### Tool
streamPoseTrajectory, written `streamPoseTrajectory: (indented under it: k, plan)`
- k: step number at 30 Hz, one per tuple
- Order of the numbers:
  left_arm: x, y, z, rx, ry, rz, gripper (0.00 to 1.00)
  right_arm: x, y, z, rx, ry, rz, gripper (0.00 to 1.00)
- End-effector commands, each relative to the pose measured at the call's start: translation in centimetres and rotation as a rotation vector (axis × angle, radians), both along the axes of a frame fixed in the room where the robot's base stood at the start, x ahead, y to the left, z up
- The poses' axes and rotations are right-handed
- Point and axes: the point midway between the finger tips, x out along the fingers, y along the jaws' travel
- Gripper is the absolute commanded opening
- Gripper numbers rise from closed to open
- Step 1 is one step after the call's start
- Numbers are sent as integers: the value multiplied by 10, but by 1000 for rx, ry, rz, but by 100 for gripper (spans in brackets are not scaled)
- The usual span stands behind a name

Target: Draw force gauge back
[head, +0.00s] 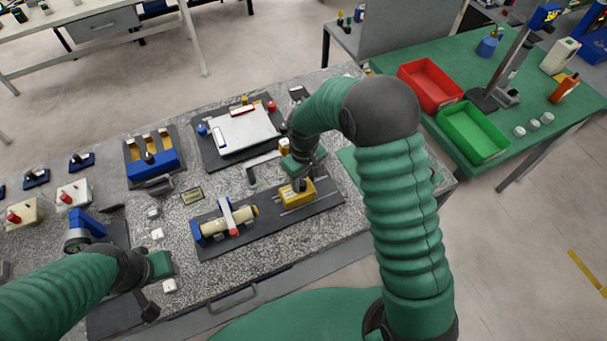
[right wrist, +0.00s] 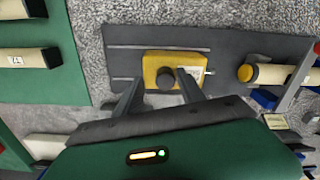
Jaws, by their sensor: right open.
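The yellow force gauge (head: 297,195) sits on a dark rail plate (head: 268,222) on the granite bench. In the right wrist view the gauge (right wrist: 176,62) has a black round knob (right wrist: 167,78) on top and a thin rod on its right side. My right gripper (right wrist: 160,92) is open, its two fingers on either side of the knob. In the head view my right gripper (head: 298,182) is right over the gauge and partly hides it. A cream cylinder (head: 217,224) lies in a blue holder on the same plate, under a clamp. My left gripper (head: 152,285) is at the lower left, its jaws unclear.
A white plate on a dark base (head: 241,131) and a blue fixture (head: 153,168) stand behind on the granite bench. A red tray (head: 431,84) and a green tray (head: 471,132) are on the green table at right. Small white blocks lie near my left gripper.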

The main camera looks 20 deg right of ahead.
Motion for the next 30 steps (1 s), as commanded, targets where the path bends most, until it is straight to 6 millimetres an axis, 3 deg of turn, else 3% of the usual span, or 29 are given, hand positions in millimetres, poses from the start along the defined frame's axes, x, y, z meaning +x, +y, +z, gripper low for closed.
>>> streamPoseTrajectory:
  k: [5, 18, 23, 30]
  plan:
    - [0, 0, -3, 0, 0, 0, 36, 1, 0, 23, 1, -5, 0, 46]
    - [0, 0, -12, 0, 0, 0, 36, 2, -3, 144, 2, -6, -1, 46]
    - [0, 0, -12, 0, 0, 0, 36, 2, -4, 164, 2, -3, 0, 46]
    - [0, 0, -12, 0, 0, 0, 36, 1, -4, 167, 2, -1, 0, 46]
